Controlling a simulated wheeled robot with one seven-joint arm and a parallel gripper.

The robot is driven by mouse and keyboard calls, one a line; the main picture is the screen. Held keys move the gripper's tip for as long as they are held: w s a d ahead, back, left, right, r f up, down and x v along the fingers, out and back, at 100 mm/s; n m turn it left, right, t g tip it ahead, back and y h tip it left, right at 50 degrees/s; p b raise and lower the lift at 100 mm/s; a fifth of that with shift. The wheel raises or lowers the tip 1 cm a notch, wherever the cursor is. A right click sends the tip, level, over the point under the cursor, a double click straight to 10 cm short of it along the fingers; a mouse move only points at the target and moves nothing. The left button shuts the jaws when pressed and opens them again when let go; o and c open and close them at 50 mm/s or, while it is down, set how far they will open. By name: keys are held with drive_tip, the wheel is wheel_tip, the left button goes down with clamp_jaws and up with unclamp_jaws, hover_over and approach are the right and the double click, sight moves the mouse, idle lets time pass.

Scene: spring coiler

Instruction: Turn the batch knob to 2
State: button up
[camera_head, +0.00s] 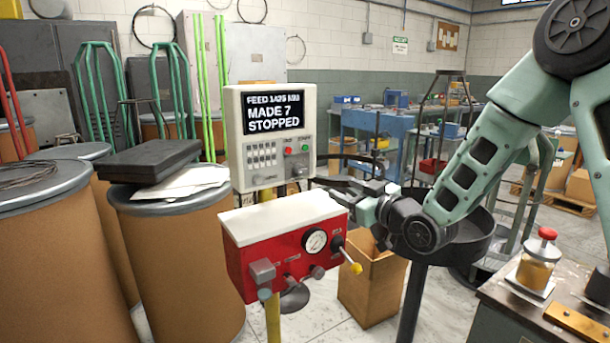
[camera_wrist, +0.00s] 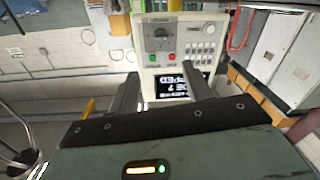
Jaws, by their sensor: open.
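The grey control panel (camera_head: 237,130) has a screen (camera_head: 274,112) reading "FEED 1425 MM, MADE 7, STOPPED". A dark round knob (camera_wrist: 160,38) sits on the panel, upside down in the wrist view, near a red and a green button; its label and setting are too small to read. In the head view the knob (camera_head: 297,171) is small at the panel's lower right. My gripper (camera_head: 322,184) reaches in from the right, just beside the panel's lower right. In the wrist view its two dark fingers (camera_wrist: 160,75) are apart, with nothing between them and the knob beyond their tips.
Brown drums (camera_head: 180,262) crowd the left. A carton (camera_head: 368,290) stands on the floor below my gripper. A bench with a jar (camera_head: 537,270) is at right.

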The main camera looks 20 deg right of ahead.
sight(304, 171)
drive_tip(key=p+x, duration=0.2)
drive_tip(key=x, duration=1.4)
drive_tip(key=shift+w+a+p, duration=0.25)
drive_tip(key=shift+p, duration=0.05)
drive_tip(key=c, duration=0.9)
